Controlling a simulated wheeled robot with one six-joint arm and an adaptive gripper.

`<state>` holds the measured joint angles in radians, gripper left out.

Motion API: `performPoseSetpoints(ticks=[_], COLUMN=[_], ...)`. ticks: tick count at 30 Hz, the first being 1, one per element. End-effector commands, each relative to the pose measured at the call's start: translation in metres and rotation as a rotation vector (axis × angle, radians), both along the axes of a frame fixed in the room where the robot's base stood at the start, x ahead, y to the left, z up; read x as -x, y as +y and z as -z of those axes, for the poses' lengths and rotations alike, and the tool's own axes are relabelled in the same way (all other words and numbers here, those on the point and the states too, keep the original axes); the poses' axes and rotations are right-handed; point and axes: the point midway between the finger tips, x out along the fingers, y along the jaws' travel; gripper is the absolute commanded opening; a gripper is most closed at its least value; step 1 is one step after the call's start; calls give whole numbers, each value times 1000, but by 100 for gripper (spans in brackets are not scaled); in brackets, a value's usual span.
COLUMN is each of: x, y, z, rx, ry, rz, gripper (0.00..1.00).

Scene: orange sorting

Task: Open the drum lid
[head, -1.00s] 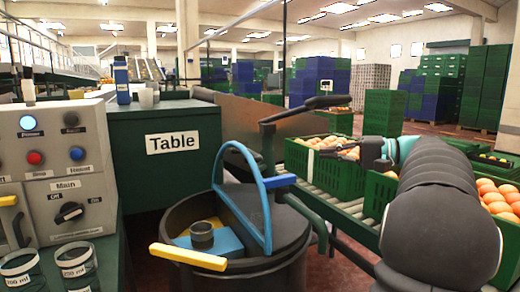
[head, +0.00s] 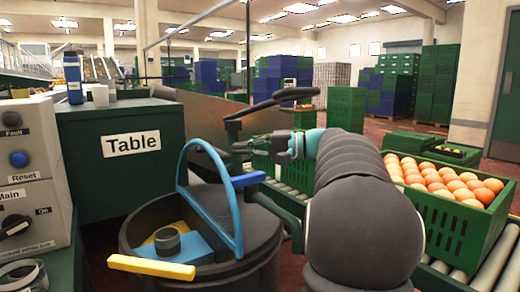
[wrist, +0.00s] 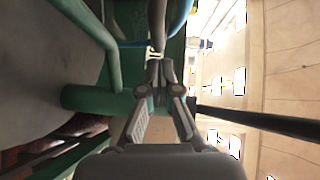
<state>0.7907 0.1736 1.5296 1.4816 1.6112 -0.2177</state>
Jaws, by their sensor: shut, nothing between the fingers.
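The dark drum (head: 190,277) stands at the bottom of the head view. Its flat dark lid (head: 258,225) covers the right part of the top, and a blue arched handle (head: 236,222) rises above it. A blue tab (head: 247,180) sticks out to the right of the arch. My gripper (head: 238,150) is behind and above the drum, pointing left, apart from the arch. In the wrist view my gripper (wrist: 156,62) is shut and empty, with a curved blue part (wrist: 181,14) beyond its tips.
A black lever (head: 278,100) on a post stands close to my gripper. A yellow handle (head: 150,267) crosses the drum's front left rim. The green table (head: 100,180) stands left. A roller conveyor (head: 490,262) with an orange-filled crate (head: 440,222) lies right.

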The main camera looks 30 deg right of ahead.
Motion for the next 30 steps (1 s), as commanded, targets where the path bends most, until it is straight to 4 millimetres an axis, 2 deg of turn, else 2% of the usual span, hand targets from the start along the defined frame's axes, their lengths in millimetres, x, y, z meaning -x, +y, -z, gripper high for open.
performPoseSetpoints(ticks=[6,18,25,30], x=[1,1,2,2], y=[18,21,44,50], z=[3,2,-10,-11], rx=[0,3,137,178], ry=[0,0,-7,-6], rz=[0,0,-1,0], gripper=[0,0,0,0])
